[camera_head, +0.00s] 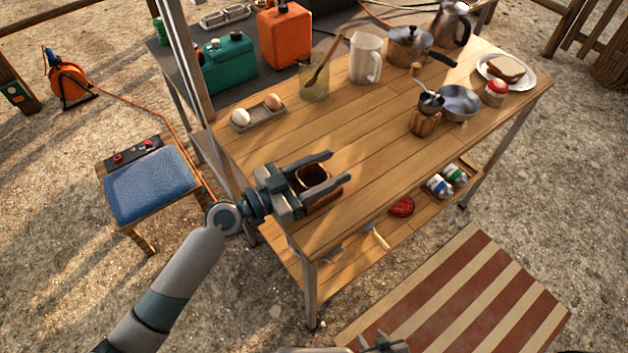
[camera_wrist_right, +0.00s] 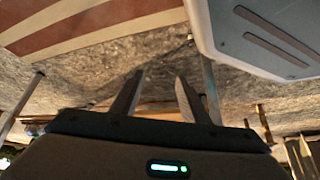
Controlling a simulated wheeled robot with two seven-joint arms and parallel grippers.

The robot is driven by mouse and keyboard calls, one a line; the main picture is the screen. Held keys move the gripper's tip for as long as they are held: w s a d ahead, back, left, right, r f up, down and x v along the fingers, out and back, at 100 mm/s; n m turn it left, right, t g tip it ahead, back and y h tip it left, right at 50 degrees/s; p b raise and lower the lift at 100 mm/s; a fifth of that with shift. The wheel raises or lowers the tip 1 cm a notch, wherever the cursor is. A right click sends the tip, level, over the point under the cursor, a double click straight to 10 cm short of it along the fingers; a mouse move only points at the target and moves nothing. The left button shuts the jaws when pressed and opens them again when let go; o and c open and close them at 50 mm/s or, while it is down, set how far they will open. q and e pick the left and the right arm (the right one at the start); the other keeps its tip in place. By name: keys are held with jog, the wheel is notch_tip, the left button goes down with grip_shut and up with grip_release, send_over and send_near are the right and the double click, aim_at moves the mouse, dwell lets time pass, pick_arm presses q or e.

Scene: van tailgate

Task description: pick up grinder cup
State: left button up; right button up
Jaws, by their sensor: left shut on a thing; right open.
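A brown open-topped cup (camera_head: 326,193) with a dark inside, which looks like the grinder cup, is at the front left corner of the tabletop. My left gripper (camera_head: 322,170) is shut on it, one finger on each side of the rim. The fingers hide part of the cup, and I cannot tell whether its base touches the wood. My right gripper (camera_head: 385,345) is low at the bottom edge of the head view, over the ground. In the right wrist view its two fingers (camera_wrist_right: 155,97) are apart with nothing between them.
The wooden table (camera_head: 375,135) holds an egg tray (camera_head: 258,118), a glass jar (camera_head: 314,82), a white pitcher (camera_head: 366,60), a pot (camera_head: 408,45), a small pan (camera_head: 460,102) and a wooden-bodied item with a metal top (camera_head: 426,122). The front middle is clear. A striped mat (camera_head: 460,300) lies on the ground.

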pick_arm(q)
jog(key=shift+r, duration=0.85)
notch_tip(320, 180, up, 3)
jog(key=shift+f, duration=0.2)
jog(key=s+d+r+p, duration=0.1)
jog(key=s+d+r, duration=0.4)
jog(key=d, duration=0.5)
jog(key=shift+s+d+r, duration=0.15)
jog(key=shift+s+r, duration=0.1)
jog(key=shift+r, duration=0.6)
pick_arm(e)
jog(key=shift+w+a+r+t, duration=0.55)
jog(key=shift+a+r+t, duration=0.05)
jog(key=shift+r, duration=0.15)
jog(key=shift+s, duration=0.2)
